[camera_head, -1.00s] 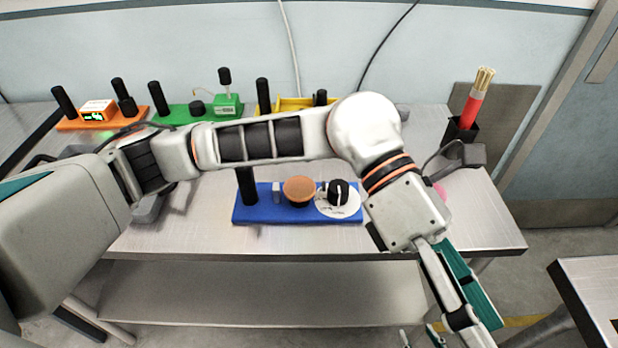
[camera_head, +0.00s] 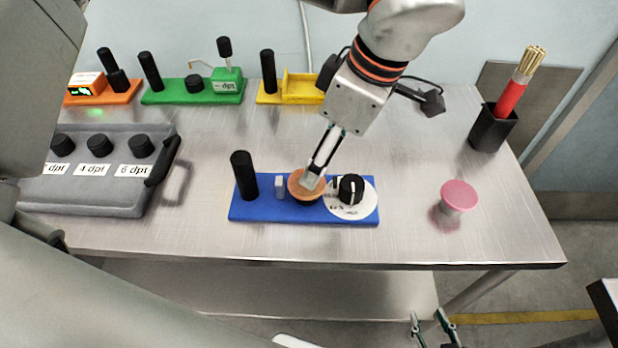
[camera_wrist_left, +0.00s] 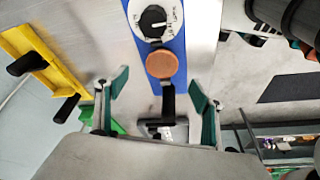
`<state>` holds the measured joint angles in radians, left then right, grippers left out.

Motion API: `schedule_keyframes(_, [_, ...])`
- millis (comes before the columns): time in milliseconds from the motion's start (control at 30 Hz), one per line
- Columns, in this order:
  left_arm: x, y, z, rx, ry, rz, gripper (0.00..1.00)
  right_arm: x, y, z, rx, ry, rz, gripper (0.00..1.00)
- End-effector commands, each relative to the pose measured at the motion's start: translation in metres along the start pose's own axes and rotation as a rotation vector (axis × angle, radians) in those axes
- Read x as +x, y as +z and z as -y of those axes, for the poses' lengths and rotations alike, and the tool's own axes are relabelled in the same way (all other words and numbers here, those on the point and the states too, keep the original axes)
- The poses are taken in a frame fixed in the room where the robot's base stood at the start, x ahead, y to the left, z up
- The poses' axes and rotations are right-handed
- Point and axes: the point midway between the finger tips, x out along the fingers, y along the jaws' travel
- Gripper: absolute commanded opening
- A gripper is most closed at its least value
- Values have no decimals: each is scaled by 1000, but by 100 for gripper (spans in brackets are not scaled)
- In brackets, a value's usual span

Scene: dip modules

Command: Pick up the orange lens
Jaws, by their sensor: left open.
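The orange lens (camera_head: 296,185) is a round disc on the blue module (camera_head: 270,212), between a small grey block and a black knob (camera_head: 351,188) on a white dial. My left gripper (camera_head: 314,178) points down over the lens and hides part of it; I cannot tell whether it touches. In the left wrist view its fingers (camera_wrist_left: 157,88) are spread, with the orange lens (camera_wrist_left: 161,64) ahead of the gap between them and nothing held. My right gripper (camera_head: 430,318) shows only at the bottom edge, fingertips apart, below the table's front edge and away from the lens.
A pink disc (camera_head: 459,196) stands right of the module. A black cup (camera_head: 493,128) holds a red bundle at right. A grey case (camera_head: 95,195) with knobs is at left. Orange, green (camera_head: 190,96) and yellow (camera_head: 290,98) modules line the back. The front right of the table is clear.

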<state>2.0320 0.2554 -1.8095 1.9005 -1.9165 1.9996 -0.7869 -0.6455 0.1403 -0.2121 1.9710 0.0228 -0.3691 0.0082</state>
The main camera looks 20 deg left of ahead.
Motion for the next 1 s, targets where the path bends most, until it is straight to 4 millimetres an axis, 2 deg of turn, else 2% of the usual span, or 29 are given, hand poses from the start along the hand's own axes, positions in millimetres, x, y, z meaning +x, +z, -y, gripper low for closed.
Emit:
schedule_keyframes(500, [63,-2,5,2,-5,3,68,0,4,0,-2,-1,7,38])
schedule_keyframes(800, [68,-2,4,1,-3,4,68,0,5,0,-2,0,8,38])
schedule_keyframes(833, [68,-2,4,1,-3,4,65,0,5,0,-2,0,8,38])
schedule_keyframes(900, [68,-2,4,1,-3,4,47,0,4,0,-2,0,8,38])
schedule_keyframes(967, [68,-2,4,1,-3,4,33,0,4,0,-1,0,8,38])
schedule_keyframes(1000, [68,-2,4,1,-3,4,33,0,4,0,-1,0,7,38])
